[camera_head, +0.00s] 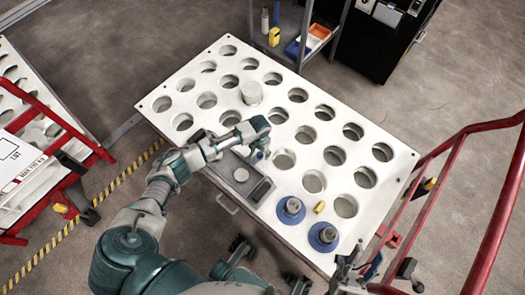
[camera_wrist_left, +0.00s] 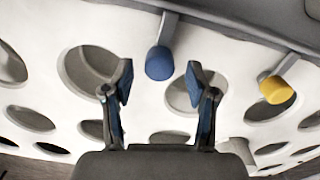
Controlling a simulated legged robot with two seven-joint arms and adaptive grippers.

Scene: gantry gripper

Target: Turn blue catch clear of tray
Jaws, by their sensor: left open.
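In the left wrist view the blue catch (camera_wrist_left: 159,62) is a blue knob on a short grey arm at the edge of the white holed tray (camera_wrist_left: 225,48). My left gripper (camera_wrist_left: 160,82) is open, with one finger on each side of the blue knob's line; no contact shows. A yellow catch (camera_wrist_left: 277,90) is to the right, outside the fingers. In the head view my left gripper (camera_head: 258,153) is over the near part of the tray (camera_head: 225,130), and its arm hides the blue catch. My right gripper (camera_head: 362,265) is at the tray's near right corner, its jaws unclear.
Two blue discs with grey hubs (camera_head: 291,208) sit on the tray, with a small yellow piece (camera_head: 319,207) between them. A grey cylinder (camera_head: 251,92) stands farther back. Red rails (camera_head: 468,170) stand at the right. A shelf (camera_head: 290,35) is behind.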

